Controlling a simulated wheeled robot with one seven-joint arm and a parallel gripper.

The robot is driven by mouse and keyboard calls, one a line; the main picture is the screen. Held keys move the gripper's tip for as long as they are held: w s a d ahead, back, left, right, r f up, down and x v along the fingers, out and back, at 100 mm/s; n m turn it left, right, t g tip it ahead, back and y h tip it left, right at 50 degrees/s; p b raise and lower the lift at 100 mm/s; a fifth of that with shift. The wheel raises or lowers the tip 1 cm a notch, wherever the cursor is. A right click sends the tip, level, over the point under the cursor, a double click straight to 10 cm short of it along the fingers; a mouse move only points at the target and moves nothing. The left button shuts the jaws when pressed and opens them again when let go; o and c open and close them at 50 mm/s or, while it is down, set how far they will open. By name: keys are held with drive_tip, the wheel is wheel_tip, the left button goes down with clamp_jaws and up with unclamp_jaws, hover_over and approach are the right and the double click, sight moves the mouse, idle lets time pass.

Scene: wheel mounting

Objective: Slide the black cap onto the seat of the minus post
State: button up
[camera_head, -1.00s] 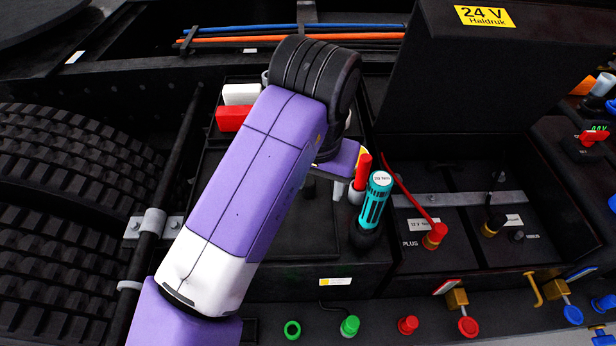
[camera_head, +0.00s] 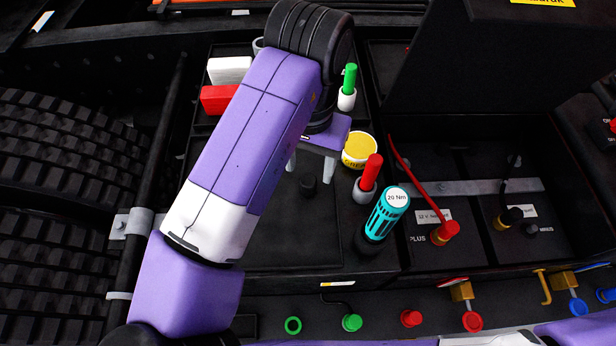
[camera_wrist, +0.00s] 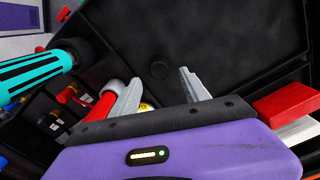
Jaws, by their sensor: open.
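The black cap (camera_head: 308,184) stands on the dark tray, low-contrast against it. It also shows as a dark round shape (camera_wrist: 158,70) in the wrist view. My gripper (camera_head: 309,172) is open and empty above the tray, its two grey fingers pointing down near the cap. In the wrist view the fingers (camera_wrist: 158,88) are spread, with the cap beyond the gap between them. The minus post (camera_head: 508,215) is in the right battery compartment, with a brass-coloured part, a black lead and a white label. A small dark grey stub (camera_head: 532,229) stands beside it.
Red (camera_head: 219,99) and white (camera_head: 229,70) blocks lie left. An open lid (camera_head: 480,70) rises behind the battery compartments.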

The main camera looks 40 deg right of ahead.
sight(309, 178)
wheel_tip(309, 178, down, 5)
drive_tip(key=shift+p, duration=0.4)
drive_tip(key=shift+c, duration=0.4)
clamp_jaws()
